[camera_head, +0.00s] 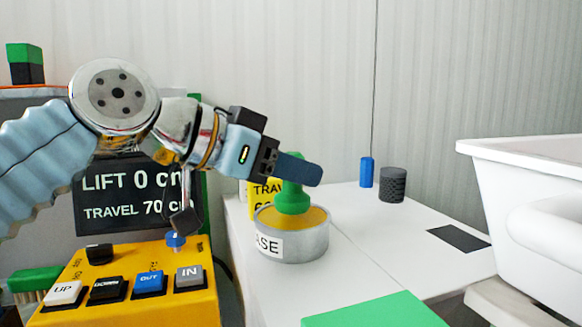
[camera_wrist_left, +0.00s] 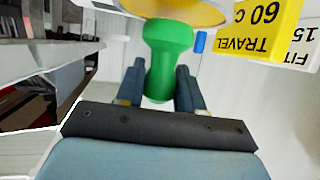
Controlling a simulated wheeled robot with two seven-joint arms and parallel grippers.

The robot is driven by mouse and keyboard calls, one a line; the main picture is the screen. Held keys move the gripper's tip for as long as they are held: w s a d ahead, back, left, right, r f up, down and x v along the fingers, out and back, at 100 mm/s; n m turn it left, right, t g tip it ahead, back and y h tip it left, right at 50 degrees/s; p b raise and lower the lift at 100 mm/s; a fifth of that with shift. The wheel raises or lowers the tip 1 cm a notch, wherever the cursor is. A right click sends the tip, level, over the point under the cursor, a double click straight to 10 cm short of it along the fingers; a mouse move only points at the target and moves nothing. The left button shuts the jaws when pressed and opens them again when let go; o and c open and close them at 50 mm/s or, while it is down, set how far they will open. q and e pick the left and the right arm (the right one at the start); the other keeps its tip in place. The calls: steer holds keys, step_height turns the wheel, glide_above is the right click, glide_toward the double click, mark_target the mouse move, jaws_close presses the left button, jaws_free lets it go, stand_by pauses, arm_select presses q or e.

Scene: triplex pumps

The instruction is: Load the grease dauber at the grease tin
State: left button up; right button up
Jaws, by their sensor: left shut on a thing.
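The grease tin (camera_head: 306,248) is a round silver tin with yellow grease inside, standing on the white table. Its label is partly readable as "ASE". The green grease dauber (camera_head: 292,202) is upright over the tin, its lower end at or just above the grease; contact is hard to tell. My left gripper (camera_head: 306,172) is shut on the dauber's upper part. In the left wrist view the dauber (camera_wrist_left: 166,60) sits between the fingers of my left gripper (camera_wrist_left: 160,82), with the tin's yellow grease (camera_wrist_left: 185,10) beyond it. My right gripper is not in view.
A yellow control box (camera_head: 130,285) with buttons stands front left, before a dark display (camera_head: 128,195). A yellow TRAVEL sign (camera_head: 262,188) is behind the tin. A blue cylinder (camera_head: 366,171) and dark grey cylinder (camera_head: 392,185) stand farther back. A white tub (camera_head: 525,190) is at right.

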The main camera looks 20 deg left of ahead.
mark_target(291, 153)
arm_select(q)
steer(key=shift+f+b, duration=0.6)
steer(key=shift+f, duration=0.05)
stand_by(1.4)
step_height(291, 153, up, 3)
steer(key=shift+f+p, duration=0.1)
steer(key=shift+p, duration=1.15)
steer(key=shift+r, duration=2.2)
steer(key=shift+f, duration=0.1)
